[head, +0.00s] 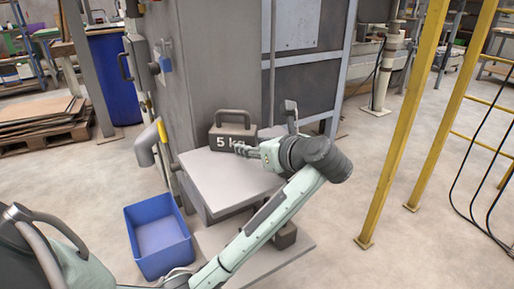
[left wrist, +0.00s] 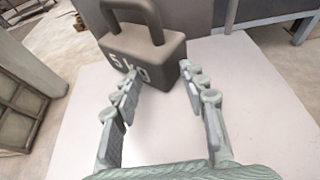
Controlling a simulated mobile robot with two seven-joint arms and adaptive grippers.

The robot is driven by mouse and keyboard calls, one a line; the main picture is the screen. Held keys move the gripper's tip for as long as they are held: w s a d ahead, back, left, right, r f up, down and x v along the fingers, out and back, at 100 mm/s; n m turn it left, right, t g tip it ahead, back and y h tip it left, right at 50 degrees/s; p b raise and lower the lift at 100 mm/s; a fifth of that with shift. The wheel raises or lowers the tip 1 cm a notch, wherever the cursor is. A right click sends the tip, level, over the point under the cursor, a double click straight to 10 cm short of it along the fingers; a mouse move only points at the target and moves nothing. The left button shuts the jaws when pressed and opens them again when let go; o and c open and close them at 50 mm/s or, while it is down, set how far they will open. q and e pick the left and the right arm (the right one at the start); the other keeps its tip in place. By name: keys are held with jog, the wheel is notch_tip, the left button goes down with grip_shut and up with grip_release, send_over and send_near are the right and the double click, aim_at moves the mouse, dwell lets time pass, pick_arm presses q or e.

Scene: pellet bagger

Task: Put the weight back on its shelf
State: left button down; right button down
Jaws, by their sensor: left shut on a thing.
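The dark grey weight (head: 232,133), marked 5 kg and with a loop handle on top, is upright at the back of a pale grey platform (head: 222,184). My left gripper (head: 243,149) reaches it from the right and is shut on its near end. In the left wrist view the weight (left wrist: 150,48) is just past and between the fingertips (left wrist: 161,74), with the pale platform (left wrist: 165,130) below. I cannot tell whether the weight rests on the platform or hangs slightly above it. No separate shelf is clearly identifiable. My right gripper is not in view.
A tall grey machine cabinet (head: 228,58) stands directly behind the platform. A blue bin (head: 160,238) is on the floor to the left. A dark block (head: 285,236) lies low under my left arm. Yellow posts (head: 402,130) stand at right; the floor before them is clear.

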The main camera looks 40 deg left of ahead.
aim_at(241, 128)
pick_arm(q)
jog(key=shift+a+r, duration=0.25)
jog(key=shift+r, duration=0.2)
jog(key=shift+a+r, duration=0.2)
jog(key=shift+r, duration=0.25)
notch_tip(241, 128, up, 2)
jog(key=shift+d+r, duration=0.1)
jog(key=shift+r, duration=0.15)
jog(key=s+a+r, duration=0.6)
jog(key=s+a, duration=0.2)
jog(key=shift+r, duration=0.25)
jog(key=shift+s, duration=0.1)
jog(key=shift+c, duration=2.3)
grip_release()
jog(key=shift+d+r, duration=0.1)
